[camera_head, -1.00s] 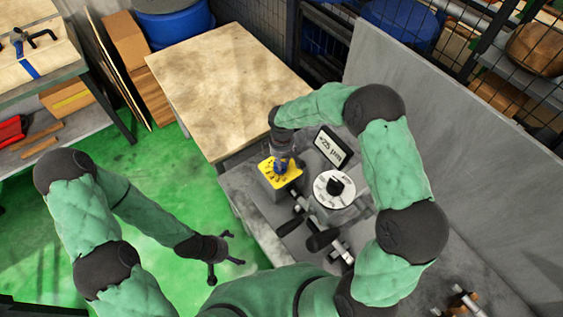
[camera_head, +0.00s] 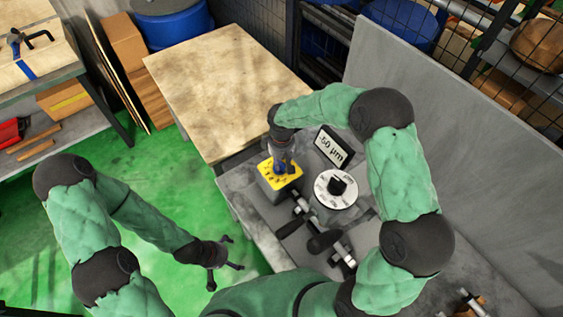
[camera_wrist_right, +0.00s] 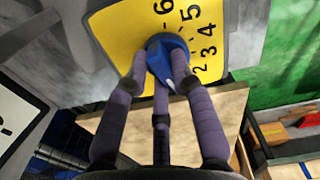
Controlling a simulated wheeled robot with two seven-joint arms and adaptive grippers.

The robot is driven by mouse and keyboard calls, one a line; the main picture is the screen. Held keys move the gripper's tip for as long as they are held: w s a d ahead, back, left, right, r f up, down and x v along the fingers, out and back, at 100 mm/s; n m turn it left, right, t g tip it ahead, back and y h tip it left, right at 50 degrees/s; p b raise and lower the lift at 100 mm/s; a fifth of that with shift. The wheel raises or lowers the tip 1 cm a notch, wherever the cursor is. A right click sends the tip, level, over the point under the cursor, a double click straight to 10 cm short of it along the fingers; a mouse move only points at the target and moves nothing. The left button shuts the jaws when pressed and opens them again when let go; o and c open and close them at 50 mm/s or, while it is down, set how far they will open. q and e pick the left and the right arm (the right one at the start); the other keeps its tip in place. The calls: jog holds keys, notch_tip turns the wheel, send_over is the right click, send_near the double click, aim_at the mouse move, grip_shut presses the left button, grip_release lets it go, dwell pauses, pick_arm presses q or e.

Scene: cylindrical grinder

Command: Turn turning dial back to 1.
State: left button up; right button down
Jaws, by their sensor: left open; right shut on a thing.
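The blue turning dial (camera_wrist_right: 168,56) sits on a yellow plate (camera_wrist_right: 125,35) with black numbers, of which 2 to 6 show in the right wrist view. My right gripper (camera_wrist_right: 163,70) is shut on the dial. The dial's white mark points down and slightly right, below the 2; a finger covers that part of the scale and no 1 shows. In the head view the right gripper (camera_head: 282,164) stands over the yellow plate (camera_head: 268,183). My left gripper (camera_head: 224,262) is open and empty over the green floor, left of the machine.
A display (camera_head: 330,148) beside the plate reads about -50 µm. A white round dial (camera_head: 325,200) with a black knob stands right of the plate, with black-handled levers (camera_head: 322,241) in front. A wooden table (camera_head: 225,85) is behind. A grey wall (camera_head: 460,130) bounds the right.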

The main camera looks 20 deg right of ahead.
aim_at(281, 163)
jog(key=c, duration=1)
grip_release()
jog(key=shift+c, duration=0.2)
notch_tip(281, 163, up, 12)
jog(key=shift+r, duration=0.1)
